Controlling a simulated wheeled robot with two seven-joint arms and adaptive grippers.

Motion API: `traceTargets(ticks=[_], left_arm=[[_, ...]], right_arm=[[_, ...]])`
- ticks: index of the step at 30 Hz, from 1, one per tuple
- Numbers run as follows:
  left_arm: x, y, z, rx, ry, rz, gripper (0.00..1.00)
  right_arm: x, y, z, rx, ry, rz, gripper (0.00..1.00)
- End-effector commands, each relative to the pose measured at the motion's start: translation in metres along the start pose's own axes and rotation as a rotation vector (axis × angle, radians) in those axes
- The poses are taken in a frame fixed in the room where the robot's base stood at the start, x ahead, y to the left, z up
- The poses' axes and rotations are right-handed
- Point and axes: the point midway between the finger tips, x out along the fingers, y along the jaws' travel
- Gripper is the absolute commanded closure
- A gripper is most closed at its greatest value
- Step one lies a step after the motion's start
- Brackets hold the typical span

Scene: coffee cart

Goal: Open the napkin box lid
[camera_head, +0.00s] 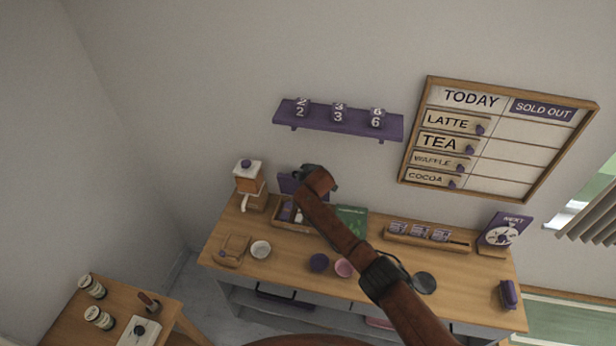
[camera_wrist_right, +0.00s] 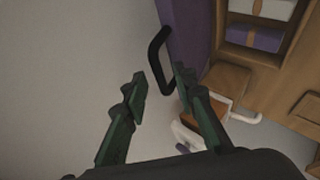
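The napkin box (camera_head: 290,227) is a wooden box at the back left of the counter. Its purple lid (camera_head: 287,184) stands raised at the back of the box, so the contents show. In the right wrist view the purple lid (camera_wrist_right: 190,35) carries a black handle (camera_wrist_right: 154,55), and the box (camera_wrist_right: 226,52) shows purple-and-white contents in its compartments. My right gripper (camera_head: 320,178) is beside the lid in the head view. In the wrist view my right gripper's green fingers (camera_wrist_right: 161,88) are apart, with the handle's lower end between or just beyond the tips. My left gripper is out of view.
A wooden grinder-like item (camera_head: 249,180) stands left of the box. A green book (camera_head: 351,221) is to its right. A purple shelf (camera_head: 338,119) hangs above.

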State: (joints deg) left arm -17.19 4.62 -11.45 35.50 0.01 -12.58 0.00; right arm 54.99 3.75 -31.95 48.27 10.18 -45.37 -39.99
Motion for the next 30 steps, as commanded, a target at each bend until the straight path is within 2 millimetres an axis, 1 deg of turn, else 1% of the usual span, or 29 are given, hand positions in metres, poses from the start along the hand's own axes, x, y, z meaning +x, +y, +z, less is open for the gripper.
traceTargets(ticks=[15, 18, 24, 30], left_arm=[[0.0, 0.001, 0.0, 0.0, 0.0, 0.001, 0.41], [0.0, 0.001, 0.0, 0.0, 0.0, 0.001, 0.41], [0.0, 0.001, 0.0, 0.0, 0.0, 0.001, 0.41], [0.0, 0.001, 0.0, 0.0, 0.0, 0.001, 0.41]], right_arm=[[-0.071, 0.001, -0.001, 0.0, 0.004, 0.002, 0.74], [-0.083, 0.001, -0.001, 0.0, 0.003, 0.002, 0.74], [-0.095, 0.001, -0.002, 0.0, 0.003, 0.001, 0.74], [-0.096, 0.001, -0.001, -0.001, 0.002, 0.0, 0.74]])
